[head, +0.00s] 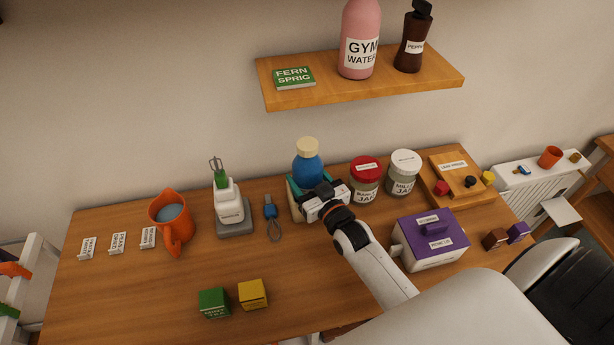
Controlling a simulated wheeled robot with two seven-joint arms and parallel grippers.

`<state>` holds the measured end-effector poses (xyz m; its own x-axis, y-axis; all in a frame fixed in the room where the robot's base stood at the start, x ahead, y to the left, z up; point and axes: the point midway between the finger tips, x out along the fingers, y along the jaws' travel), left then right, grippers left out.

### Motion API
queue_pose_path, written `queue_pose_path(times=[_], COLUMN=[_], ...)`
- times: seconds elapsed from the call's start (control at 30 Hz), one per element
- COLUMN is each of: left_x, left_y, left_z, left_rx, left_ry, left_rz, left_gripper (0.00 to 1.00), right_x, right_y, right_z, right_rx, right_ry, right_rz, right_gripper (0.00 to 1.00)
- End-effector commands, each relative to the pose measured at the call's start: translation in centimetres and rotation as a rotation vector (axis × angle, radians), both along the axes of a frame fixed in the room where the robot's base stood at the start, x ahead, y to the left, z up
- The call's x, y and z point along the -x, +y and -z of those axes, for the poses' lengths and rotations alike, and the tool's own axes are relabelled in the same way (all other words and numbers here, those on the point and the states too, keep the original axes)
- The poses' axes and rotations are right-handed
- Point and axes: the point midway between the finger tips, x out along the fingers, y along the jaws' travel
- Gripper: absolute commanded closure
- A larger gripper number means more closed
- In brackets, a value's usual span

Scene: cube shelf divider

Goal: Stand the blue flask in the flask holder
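The blue flask (308,171) with a cream cap stands upright near the back middle of the table in the head view. Its lower part is hidden by my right gripper and a teal-edged holder (293,200). The flask appears to be in or right behind that holder; I cannot tell how deep it sits. My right gripper (316,194) is right at the front of the flask, low down. Its fingertips are hard to make out, so I cannot tell whether it grips the flask. My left gripper is not in view.
A red-lidded jar (366,184) and a white-lidded jar (404,174) stand close on the right. A blue-handled whisk-like tool (271,214) and a white bottle (228,204) are on the left. A purple-topped box (430,240) is front right. The front middle holds green (214,303) and yellow (253,294) cubes.

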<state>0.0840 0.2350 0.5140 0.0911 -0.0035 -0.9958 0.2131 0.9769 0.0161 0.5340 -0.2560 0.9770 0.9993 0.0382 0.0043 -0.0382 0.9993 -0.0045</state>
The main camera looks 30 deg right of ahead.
Motion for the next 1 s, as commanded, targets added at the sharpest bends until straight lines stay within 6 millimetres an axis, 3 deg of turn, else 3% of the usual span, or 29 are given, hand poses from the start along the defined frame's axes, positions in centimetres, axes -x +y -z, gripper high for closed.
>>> queue_pose_path(times=[0.63,1.0], left_x=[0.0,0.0], left_y=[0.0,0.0], left_z=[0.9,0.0], left_rx=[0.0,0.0], left_ry=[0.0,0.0], left_rz=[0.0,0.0], left_gripper=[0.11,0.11], right_x=[0.0,0.1], right_y=[0.0,0.1], right_z=[1.3,0.8], right_rx=[-0.001,-0.002], right_ry=[-0.001,0.008], right_rz=[0.0,-0.001], right_gripper=[0.72,0.72])
